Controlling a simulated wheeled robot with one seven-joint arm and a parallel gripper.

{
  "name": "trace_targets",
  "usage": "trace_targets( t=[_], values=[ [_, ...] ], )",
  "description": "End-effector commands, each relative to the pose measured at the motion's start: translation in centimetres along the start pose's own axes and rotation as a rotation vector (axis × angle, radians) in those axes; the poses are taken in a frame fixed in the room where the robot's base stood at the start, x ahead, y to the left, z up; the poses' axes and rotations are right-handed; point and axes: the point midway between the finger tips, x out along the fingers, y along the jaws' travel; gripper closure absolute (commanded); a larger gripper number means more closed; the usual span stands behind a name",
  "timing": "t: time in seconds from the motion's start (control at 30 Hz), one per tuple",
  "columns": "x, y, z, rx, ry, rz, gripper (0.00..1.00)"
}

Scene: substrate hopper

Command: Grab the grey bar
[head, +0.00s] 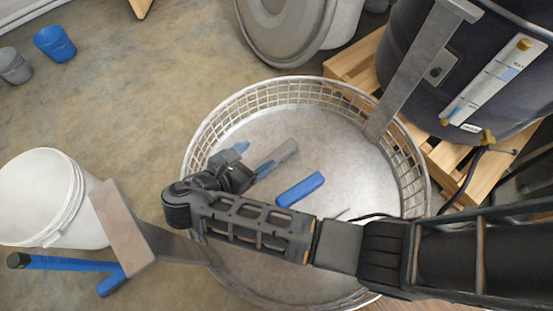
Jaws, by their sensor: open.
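The jaws look empty.
A blue bar (301,189) lies right of my gripper in the hopper. The hopper has a raised mesh rim, with grey metal uprights at the right (412,80) and left (124,227). A white bucket (38,195) and a dark barrel (415,50) stand outside.

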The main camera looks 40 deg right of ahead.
Motion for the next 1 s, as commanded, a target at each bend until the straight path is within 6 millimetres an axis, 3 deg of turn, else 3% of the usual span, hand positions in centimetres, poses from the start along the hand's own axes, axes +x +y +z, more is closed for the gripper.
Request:
trace_targets(
  t=[0.5, 0.77, 1.0],
  values=[
    [3.9, 0.1, -7.3, -0.006, -0.009, -0.006, 0.27],
    [5.6, 0.0, -6.9, -0.003, -0.007, -0.009, 0.27],
    [9.3, -0.1, -7.1, -0.003, -0.007, -0.009, 0.27]
  ],
)
